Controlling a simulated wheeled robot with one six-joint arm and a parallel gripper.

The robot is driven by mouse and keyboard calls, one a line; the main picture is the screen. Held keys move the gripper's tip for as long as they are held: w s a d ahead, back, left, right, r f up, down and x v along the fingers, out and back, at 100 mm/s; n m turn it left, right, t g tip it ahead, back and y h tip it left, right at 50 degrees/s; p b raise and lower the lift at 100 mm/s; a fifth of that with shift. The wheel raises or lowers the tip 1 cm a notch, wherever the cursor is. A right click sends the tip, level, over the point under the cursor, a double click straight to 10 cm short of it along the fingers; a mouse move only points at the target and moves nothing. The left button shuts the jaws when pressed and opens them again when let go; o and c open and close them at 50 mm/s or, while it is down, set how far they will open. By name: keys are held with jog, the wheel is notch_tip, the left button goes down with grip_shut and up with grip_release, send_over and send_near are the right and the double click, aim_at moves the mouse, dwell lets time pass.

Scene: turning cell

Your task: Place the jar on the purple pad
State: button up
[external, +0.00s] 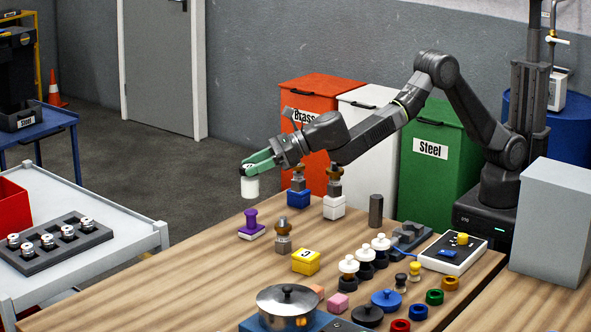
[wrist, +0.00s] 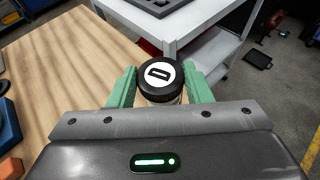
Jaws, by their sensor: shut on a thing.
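My gripper (external: 257,164) has green fingers shut on a white jar (external: 250,187), held in the air past the far left edge of the wooden table. A purple piece (external: 251,224) with a narrow neck and a pale base stands on the table, below and close to the jar in the external view. I cannot tell whether this is the purple pad; no separate flat purple pad is clear.
A grey metal piece (external: 282,240) and a yellow numbered block (external: 305,262) stand near the purple piece. White-topped black pieces (external: 348,268) and coloured rings (external: 434,297) fill the right front. A white cart (external: 130,238) stands left, across a gap.

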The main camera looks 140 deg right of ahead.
aim_at(256, 179)
jog(key=shift+f+b, duration=0.85)
jog(key=shift+f, duration=1.1)
jog(key=shift+f, duration=0.15)
jog(key=o, duration=1)
jog(key=shift+o, duration=0.2)
jog(key=b+v, duration=0.3)
jog(key=v, duration=0.9)
